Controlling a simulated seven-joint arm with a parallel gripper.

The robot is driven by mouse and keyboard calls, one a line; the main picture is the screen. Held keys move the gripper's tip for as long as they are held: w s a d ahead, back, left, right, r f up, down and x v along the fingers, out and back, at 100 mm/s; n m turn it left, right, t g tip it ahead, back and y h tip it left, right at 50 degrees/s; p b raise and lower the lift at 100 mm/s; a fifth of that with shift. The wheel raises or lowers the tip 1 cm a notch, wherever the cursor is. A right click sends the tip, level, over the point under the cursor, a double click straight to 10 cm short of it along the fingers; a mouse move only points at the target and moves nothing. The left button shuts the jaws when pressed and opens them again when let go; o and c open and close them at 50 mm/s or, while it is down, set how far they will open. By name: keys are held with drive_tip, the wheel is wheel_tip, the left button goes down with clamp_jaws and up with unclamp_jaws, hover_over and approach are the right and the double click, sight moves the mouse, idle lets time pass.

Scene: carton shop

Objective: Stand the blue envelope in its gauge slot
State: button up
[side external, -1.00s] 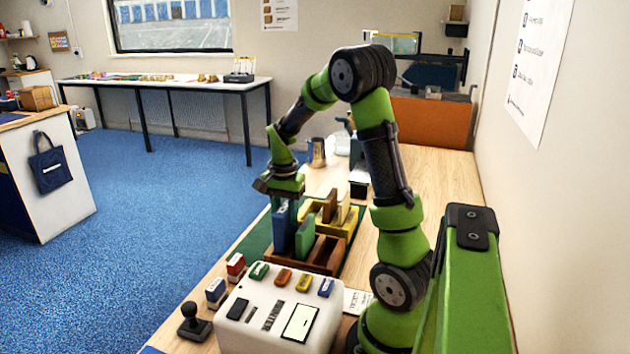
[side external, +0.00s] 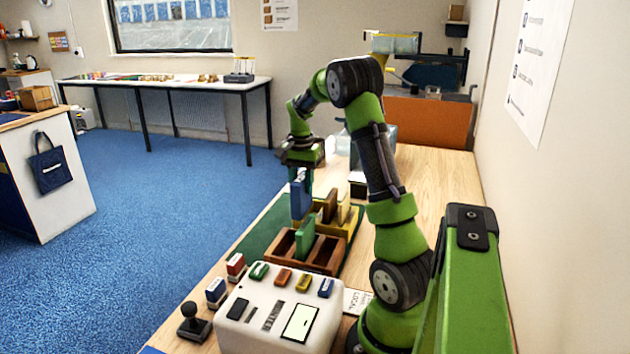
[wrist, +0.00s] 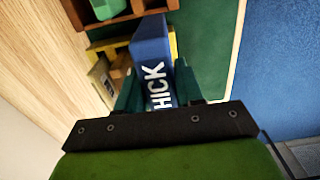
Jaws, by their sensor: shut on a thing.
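My gripper (side external: 300,180) is shut on the blue envelope (side external: 301,200) and holds it upright near the left end of the yellow holder (side external: 352,226). In the wrist view the blue envelope (wrist: 150,42) sits between the teal fingers of my gripper (wrist: 155,90), with white letters reading "HICK". A brown piece (side external: 330,206) and a tan piece (side external: 344,206) stand at the yellow holder. I cannot tell whether the envelope's lower edge is clear of the holder. The gauge slot's opening is hidden.
A brown wooden rack (side external: 326,262) holds a green envelope (side external: 306,237) in front of the yellow holder. Both sit on a green mat (side external: 262,236). A white control box (side external: 262,322) with several coloured blocks and a joystick (side external: 192,322) stand nearer the camera. Bare wood lies right.

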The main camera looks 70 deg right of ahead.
drive_tip(key=shift+s+d+f, duration=0.2)
drive_tip(key=shift+s+d, duration=0.05)
drive_tip(key=shift+d, duration=0.6)
drive_tip(key=shift+s+d+f, duration=0.25)
drive_tip(key=shift+d, duration=0.65)
drive_tip(key=shift+s+d+f, duration=0.2)
drive_tip(key=shift+s+d, duration=0.05)
drive_tip(key=shift+d, duration=0.6)
drive_tip(key=shift+f, duration=0.45)
drive_tip(key=shift+f, duration=0.5)
drive_tip(key=shift+f, duration=0.15)
drive_tip(key=shift+f, duration=1.1)
drive_tip(key=o, duration=1.1)
drive_tip(key=shift+c, duration=0.2)
